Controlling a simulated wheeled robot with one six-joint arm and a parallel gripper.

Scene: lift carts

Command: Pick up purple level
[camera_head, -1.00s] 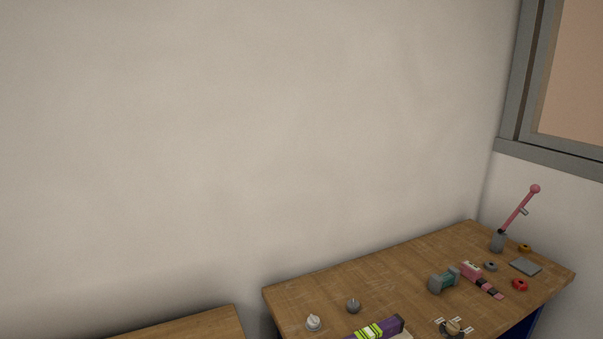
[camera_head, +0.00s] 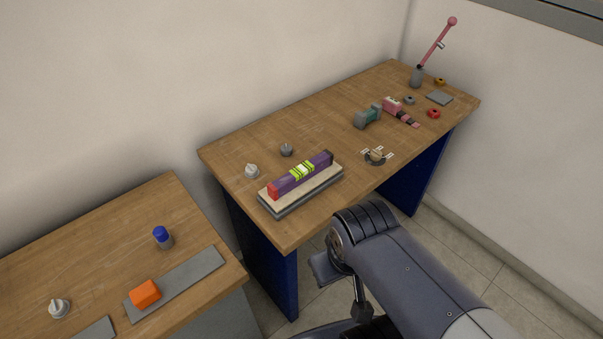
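The purple level (camera_head: 318,165) has a yellow-green middle and a red end. It lies on a pale block with a grey base (camera_head: 300,196) near the front left of the right-hand wooden workbench (camera_head: 245,219). My arm shows at the lower right, in front of the bench and apart from the level. A dark part of my arm's end hangs low in front of the bench, but the gripper's fingers cannot be made out.
A teal-grey object (camera_head: 368,117), a pink tool (camera_head: 399,111) and a pink lever (camera_head: 438,42) are farther back. A second bench (camera_head: 90,240) at left holds an orange block (camera_head: 145,294) and a blue-topped cylinder (camera_head: 162,237).

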